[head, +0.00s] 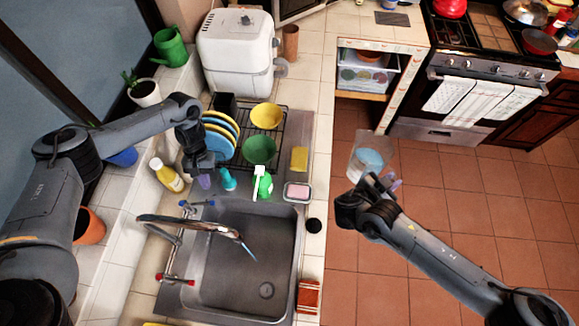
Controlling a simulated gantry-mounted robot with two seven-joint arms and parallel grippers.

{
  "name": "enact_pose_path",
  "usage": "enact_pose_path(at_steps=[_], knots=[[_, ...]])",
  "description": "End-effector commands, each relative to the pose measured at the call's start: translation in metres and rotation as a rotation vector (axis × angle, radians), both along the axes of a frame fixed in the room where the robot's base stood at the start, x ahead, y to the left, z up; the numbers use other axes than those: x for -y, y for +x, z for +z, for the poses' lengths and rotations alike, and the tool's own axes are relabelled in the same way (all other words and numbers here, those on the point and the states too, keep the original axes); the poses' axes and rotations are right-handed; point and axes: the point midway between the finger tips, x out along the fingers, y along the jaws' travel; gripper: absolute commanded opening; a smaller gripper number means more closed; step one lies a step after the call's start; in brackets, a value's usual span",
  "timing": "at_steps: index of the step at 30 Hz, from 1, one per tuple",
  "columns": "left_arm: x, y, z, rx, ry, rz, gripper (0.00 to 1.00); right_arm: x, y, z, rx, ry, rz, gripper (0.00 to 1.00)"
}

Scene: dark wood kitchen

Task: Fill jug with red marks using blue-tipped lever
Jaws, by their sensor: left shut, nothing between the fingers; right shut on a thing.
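A clear jug (370,148) with a pale blue patch inside is held by my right gripper (383,184), above the floor to the right of the counter. Red marks on it are too small to make out. My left gripper (203,180) is shut and empty, above the back of the sink beside the dish rack. The blue-tipped lever (184,203) is at the tap's far side, a little below and left of my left gripper, apart from it. The red-tipped lever (175,279) is at the near side. A bluish water stream (248,251) leaves the tap spout (195,225) into the sink (230,280).
The rack holds plates (221,135), a yellow bowl (266,116) and a green bowl (258,149). A yellow bottle (166,175), a green bottle (265,187) and a soap dish (297,192) stand around the sink. The tiled floor (490,200) is open on the right.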

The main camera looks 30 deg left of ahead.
Motion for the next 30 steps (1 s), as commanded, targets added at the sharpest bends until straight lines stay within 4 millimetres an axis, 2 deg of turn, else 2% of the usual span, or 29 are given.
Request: enact_pose_path(at_steps=[3,10,26,30], knots=[[0.006,-0.014,0.004,-0.001,-0.002,-0.002,0.00,0.000,0.001,0.007,0.004,0.004,-0.002,0.00],[0.015,-0.028,0.003,-0.002,-0.001,-0.001,0.00,0.000,0.001,0.008,0.004,0.004,-0.002,0.00],[0.017,-0.032,0.004,0.001,0.000,0.000,0.00,0.000,0.001,0.008,0.004,0.003,-0.002,0.00],[0.015,-0.039,0.007,-0.002,0.000,0.011,0.00,0.000,0.001,0.018,0.004,0.004,-0.002,0.00]])
